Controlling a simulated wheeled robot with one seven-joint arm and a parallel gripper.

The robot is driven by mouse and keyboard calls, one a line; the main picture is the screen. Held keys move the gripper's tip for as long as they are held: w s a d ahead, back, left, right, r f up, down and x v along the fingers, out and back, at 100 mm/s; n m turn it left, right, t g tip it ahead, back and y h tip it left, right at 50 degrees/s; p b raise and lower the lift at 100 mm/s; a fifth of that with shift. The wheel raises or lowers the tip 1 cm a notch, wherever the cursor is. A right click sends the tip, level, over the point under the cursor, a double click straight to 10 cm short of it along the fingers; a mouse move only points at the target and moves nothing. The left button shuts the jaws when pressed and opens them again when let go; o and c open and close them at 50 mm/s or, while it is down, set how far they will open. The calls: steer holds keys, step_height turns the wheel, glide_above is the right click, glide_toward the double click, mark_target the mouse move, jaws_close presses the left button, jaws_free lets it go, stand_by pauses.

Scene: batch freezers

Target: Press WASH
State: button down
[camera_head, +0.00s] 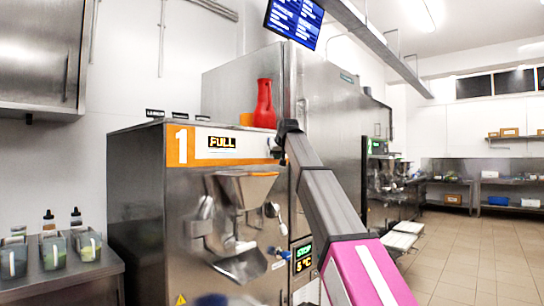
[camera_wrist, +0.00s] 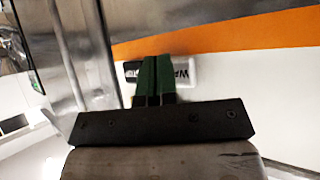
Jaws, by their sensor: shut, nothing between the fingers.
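Batch freezer 1 (camera_head: 145,190) is a steel machine with an orange and white top band and a lit FULL display (camera_head: 222,142). My gripper (camera_wrist: 153,62) is shut and empty, its two green fingers side by side. It lies over a small white plate (camera_wrist: 186,72) with dark lettering, perhaps the WASH label, on the white band below the orange stripe in the wrist view. The fingers hide part of the plate. I cannot tell whether the tips touch it. In the head view my gripper (camera_head: 283,152) is at the band's right end, where the button is hidden.
A steel hopper and spout (camera_head: 242,190) stick out of the freezer's front. A red jug (camera_head: 264,104) stands on top. A green and amber panel (camera_head: 302,255) is lower right. Containers (camera_head: 50,252) stand on the left counter. The floor (camera_head: 480,250) at right is clear.

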steer(key=shift+w+a, duration=0.3)
steer(key=shift+a, duration=0.1)
stand_by(0.7)
stand_by(0.3)
steer(key=shift+s+d, duration=0.55)
steer(key=shift+d, duration=0.15)
steer(key=s+d, duration=0.1)
steer(key=d, duration=0.1)
steer(key=s+d, duration=0.2)
stand_by(0.5)
steer(key=shift+f, duration=0.1)
stand_by(0.5)
